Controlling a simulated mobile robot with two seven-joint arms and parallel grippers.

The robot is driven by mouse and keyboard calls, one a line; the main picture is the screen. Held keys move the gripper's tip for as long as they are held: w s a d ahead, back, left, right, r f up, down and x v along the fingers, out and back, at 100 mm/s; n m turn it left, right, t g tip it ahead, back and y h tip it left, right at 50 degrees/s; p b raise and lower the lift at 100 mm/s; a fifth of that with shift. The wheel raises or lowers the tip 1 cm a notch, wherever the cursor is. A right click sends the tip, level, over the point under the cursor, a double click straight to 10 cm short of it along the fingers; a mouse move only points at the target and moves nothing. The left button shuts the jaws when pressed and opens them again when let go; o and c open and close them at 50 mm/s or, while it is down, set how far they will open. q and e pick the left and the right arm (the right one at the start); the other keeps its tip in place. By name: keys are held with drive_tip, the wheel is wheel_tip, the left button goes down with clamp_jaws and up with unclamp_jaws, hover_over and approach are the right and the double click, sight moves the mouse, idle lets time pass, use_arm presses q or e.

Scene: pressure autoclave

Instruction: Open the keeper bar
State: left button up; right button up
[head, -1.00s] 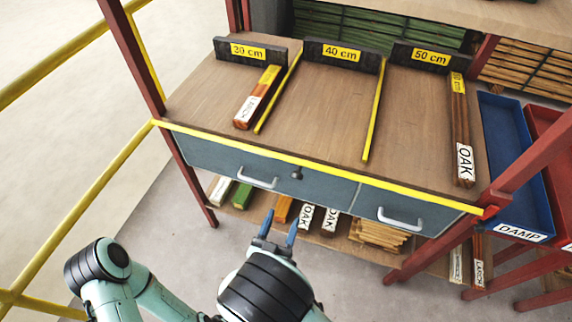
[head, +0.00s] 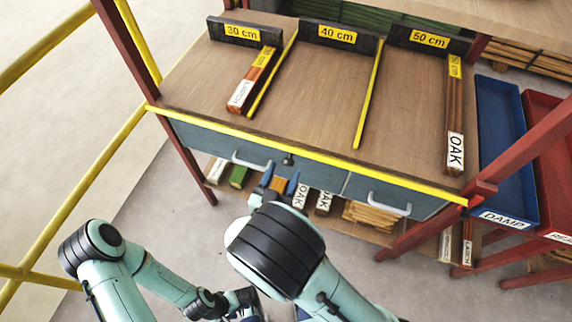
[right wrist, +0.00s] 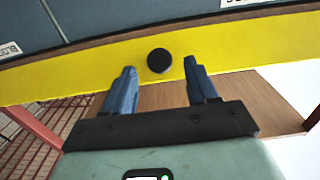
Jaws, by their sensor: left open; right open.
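A dark round knob (head: 288,160) stands out at the grey drawer front, below the bench's yellow front edge (head: 330,160). In the right wrist view the dark knob (right wrist: 159,61) shows against a yellow band (right wrist: 230,52), between the fingers. I cannot tell for sure which part is the keeper bar. My right gripper (head: 276,184) is open, just below the knob in the head view; its two blue fingers (right wrist: 162,92) are apart with nothing between them, and contact is not visible. My left gripper (head: 243,300) is open, low in the head view and partly hidden behind my right arm.
Pull handles (head: 390,204) stick out from the drawers. Timber pieces (head: 254,80) lie on the bench top (head: 320,100); more lie on the lower shelf. A blue tray (head: 503,150) stands at the right. A yellow rail (head: 90,185) and red post (head: 128,60) bound the left.

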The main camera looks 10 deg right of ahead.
sight(291, 155)
drive_tip(key=shift+x, duration=1.5)
clamp_jaws()
drive_tip(key=shift+f, duration=0.1)
